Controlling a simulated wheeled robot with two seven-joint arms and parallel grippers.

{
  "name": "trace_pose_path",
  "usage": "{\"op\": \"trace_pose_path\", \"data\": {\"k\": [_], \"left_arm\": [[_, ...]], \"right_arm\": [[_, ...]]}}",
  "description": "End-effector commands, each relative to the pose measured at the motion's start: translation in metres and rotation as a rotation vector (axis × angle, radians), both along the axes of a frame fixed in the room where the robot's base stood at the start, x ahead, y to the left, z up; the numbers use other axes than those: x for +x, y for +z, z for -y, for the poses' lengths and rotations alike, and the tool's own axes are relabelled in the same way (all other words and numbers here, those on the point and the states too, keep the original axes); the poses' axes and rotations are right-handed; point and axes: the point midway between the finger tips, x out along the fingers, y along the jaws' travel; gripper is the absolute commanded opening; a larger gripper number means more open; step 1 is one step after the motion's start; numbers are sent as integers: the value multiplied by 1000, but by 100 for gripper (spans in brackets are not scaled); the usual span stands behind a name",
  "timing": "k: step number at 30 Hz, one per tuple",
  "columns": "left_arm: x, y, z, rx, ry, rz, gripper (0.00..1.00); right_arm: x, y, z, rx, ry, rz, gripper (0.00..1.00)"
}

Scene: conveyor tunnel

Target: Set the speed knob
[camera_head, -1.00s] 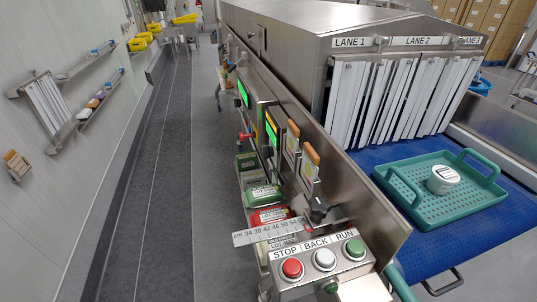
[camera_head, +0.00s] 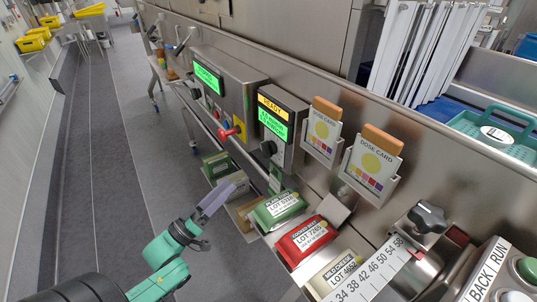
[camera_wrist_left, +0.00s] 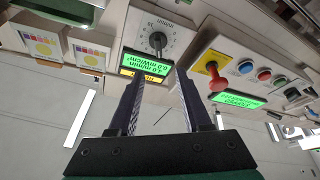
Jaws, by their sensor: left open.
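The speed knob (camera_head: 268,147) is black and sits on a steel control box below a lit yellow and green display (camera_head: 273,119). In the left wrist view the knob (camera_wrist_left: 157,40) shows with a dial scale around it, its picture upside down, beyond and between the fingertips. My left gripper (camera_head: 226,190) is in front of the panel, lower left of the knob and apart from it. In the left wrist view its two fingers (camera_wrist_left: 160,78) are spread with nothing between them. My right gripper is not in view.
A second box with a green display (camera_head: 208,78) and a red knob (camera_head: 229,132) stands farther back. Two dose cards (camera_head: 374,162) hang to the right. Labelled packets (camera_head: 306,240) lie below. A black clamp knob (camera_head: 428,217) sits by the ruler. The floor on the left is clear.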

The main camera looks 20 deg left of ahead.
Motion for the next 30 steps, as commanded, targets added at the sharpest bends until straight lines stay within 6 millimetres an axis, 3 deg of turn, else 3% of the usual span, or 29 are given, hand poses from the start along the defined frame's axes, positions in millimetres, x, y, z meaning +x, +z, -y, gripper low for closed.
{"op": "trace_pose_path", "data": {"k": [7,15,26,27,30], "left_arm": [[55,26,19,1,2,6,49],[109,44,39,3,3,1,49],[119,46,42,4,3,-3,49],[119,46,42,4,3,-2,33],[119,46,42,4,3,-2,0]], "right_arm": [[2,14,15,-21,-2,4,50],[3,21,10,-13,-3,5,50],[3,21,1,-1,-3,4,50],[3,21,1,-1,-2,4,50],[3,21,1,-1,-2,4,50]]}}
